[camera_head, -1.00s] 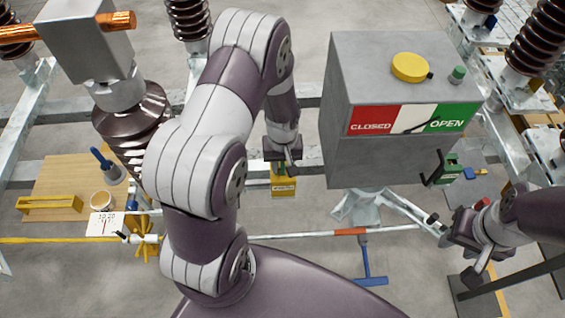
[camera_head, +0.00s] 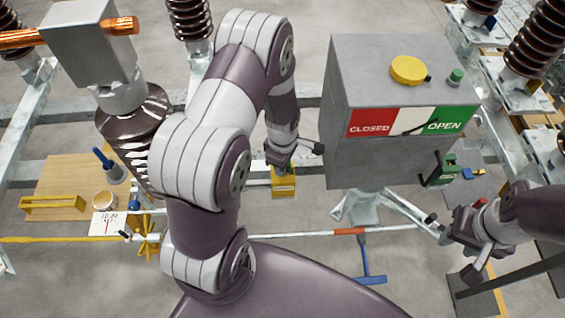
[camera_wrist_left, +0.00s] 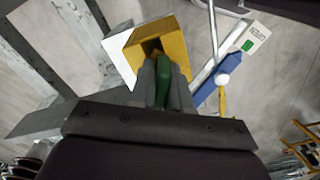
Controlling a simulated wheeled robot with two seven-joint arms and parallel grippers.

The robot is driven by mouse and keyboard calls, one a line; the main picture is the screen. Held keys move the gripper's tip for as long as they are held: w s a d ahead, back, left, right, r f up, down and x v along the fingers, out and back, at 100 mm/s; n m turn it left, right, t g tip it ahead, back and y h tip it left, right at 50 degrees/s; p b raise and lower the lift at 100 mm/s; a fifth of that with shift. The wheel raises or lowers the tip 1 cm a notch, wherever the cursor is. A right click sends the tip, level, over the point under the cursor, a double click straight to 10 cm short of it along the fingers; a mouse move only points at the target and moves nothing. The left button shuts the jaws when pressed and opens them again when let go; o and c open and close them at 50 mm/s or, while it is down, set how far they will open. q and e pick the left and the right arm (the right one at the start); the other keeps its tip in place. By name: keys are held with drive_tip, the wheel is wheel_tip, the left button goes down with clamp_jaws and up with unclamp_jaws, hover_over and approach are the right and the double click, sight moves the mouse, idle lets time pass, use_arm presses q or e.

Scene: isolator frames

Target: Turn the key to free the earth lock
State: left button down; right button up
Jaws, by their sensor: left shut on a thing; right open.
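The yellow lock box (camera_head: 284,187) sits low on the frame, left of the grey cabinet. In the left wrist view the yellow box (camera_wrist_left: 176,42) has a dark opening facing my left gripper. A green key (camera_wrist_left: 164,82) is between the fingers of my left gripper (camera_wrist_left: 160,84), at that opening; how deep it sits is hidden. In the head view my left gripper (camera_head: 280,156) is just above the box, its tips partly hidden. My right gripper (camera_head: 452,240) is open and empty at the lower right, apart from the cabinet.
The grey cabinet (camera_head: 378,75) has a CLOSED/OPEN plate (camera_head: 412,120) and a black handle (camera_head: 432,172). A wooden board (camera_head: 62,180) lies at the left. Brown insulators (camera_head: 130,115) flank the arm.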

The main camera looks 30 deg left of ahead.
use_arm(q)
drive_tip(key=n, duration=0.5)
drive_tip(key=shift+p, duration=0.3)
drive_tip(key=n, duration=0.4)
drive_tip(key=c, duration=0.8)
unclamp_jaws()
drive_tip(key=shift+c, duration=0.2)
drive_tip(key=o, duration=0.6)
drive_tip(key=shift+c, duration=0.2)
wheel_tip(320, 180, up, 13)
drive_tip(key=b, duration=0.3)
drive_tip(key=shift+f, duration=0.15)
